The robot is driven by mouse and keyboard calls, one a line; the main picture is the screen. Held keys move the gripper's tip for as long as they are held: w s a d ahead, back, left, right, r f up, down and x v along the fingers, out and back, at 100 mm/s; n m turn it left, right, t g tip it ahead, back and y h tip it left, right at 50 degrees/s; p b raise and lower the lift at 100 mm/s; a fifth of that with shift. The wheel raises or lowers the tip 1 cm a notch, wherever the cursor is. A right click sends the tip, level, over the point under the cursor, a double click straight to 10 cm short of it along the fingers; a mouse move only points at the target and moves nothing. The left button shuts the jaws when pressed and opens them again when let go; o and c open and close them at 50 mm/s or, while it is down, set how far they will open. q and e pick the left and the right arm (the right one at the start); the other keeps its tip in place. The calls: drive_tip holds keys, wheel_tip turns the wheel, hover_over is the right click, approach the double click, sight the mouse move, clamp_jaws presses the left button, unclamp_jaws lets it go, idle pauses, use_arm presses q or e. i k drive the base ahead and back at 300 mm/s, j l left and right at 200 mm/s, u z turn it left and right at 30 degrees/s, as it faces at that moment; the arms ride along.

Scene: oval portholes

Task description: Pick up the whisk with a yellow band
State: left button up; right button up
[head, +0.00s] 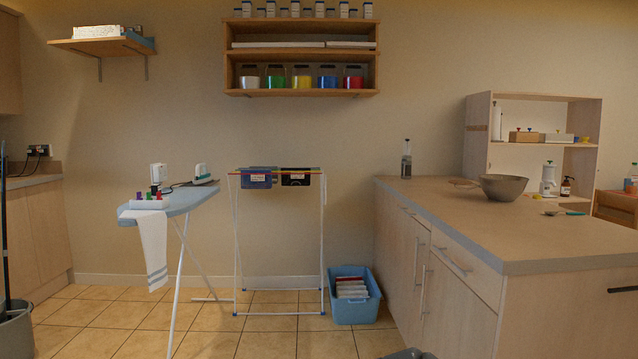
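I cannot make out a whisk with a yellow band in the head view. A small utensil with a teal handle (573,212) lies on the right-hand counter; it is too small to tell what it is. A grey bowl (503,188) stands on the same counter, with a brown, flat-ended thing (464,183) beside its left rim. Neither of my grippers can be made out. A dark shape at the bottom edge is cut off, and I cannot tell what it is.
An ironing board (180,203) stands left of a drying rack (278,313). A blue crate (355,310) sits on the floor. Open tiled floor lies in front.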

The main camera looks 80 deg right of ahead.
sight(476, 185)
drive_tip(key=z, duration=3.4)
drive_tip(key=i+l+z, duration=0.3)
drive_tip(key=i+z, duration=0.95)
drive_tip(key=i+l+z, duration=0.2)
drive_tip(key=i+z, duration=0.25)
drive_tip(key=i, duration=0.3)
drive_tip(key=i+z, duration=0.45)
drive_tip(key=i, duration=0.3)
drive_tip(key=i+u, duration=0.1)
drive_tip(key=i, duration=0.75)
drive_tip(key=i+l+u, duration=0.1)
drive_tip(key=i, duration=0.75)
drive_tip(key=i+u, duration=0.3)
drive_tip(key=u, duration=0.2)
drive_tip(key=i+l+u, duration=0.1)
drive_tip(key=i+u, duration=0.35)
drive_tip(key=i+l+u, duration=0.15)
drive_tip(key=u, duration=0.35)
drive_tip(key=i+j+u, duration=0.25)
drive_tip(key=u, duration=0.15)
drive_tip(key=i+j+u, duration=0.1)
drive_tip(key=i+u, duration=0.25)
drive_tip(key=i, duration=0.15)
drive_tip(key=i+u, duration=0.4)
